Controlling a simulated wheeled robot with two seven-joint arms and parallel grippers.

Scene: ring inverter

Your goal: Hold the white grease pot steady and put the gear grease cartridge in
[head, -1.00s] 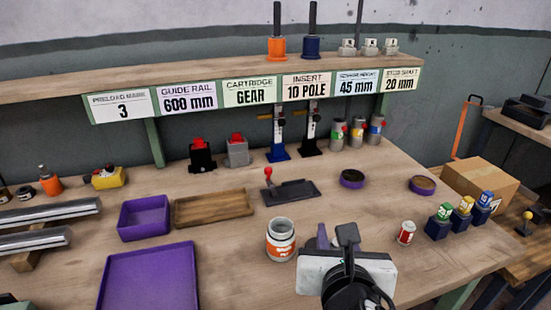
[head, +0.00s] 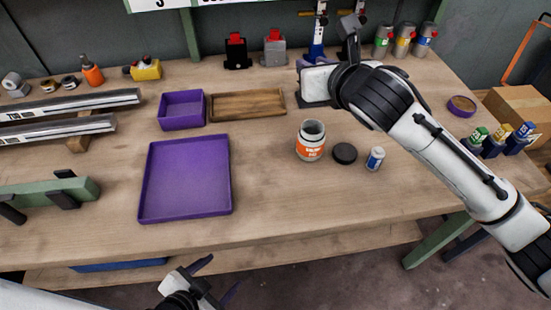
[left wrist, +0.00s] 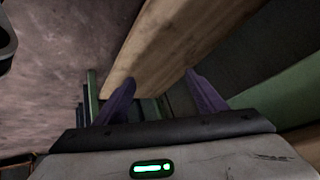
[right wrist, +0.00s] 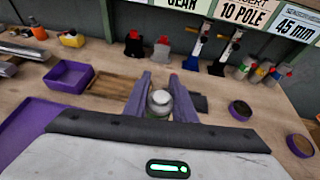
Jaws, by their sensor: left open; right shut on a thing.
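The white grease pot (head: 310,141) with an orange label stands upright and open on the table. A black lid (head: 344,153) and a small white can with a blue label (head: 375,158) stand to its right. My right gripper (right wrist: 161,82) is shut on a pale round-topped thing (right wrist: 159,102), seen between its fingers in the right wrist view. Its label is not readable. My left gripper (head: 218,279) is open and empty, in front of the table's front edge, apart from the pot.
A purple tray (head: 185,215) and purple box (head: 182,122) lie left of the pot, near a wooden tray (head: 247,117). Several coloured-cap bottles (head: 500,140) stand at the right.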

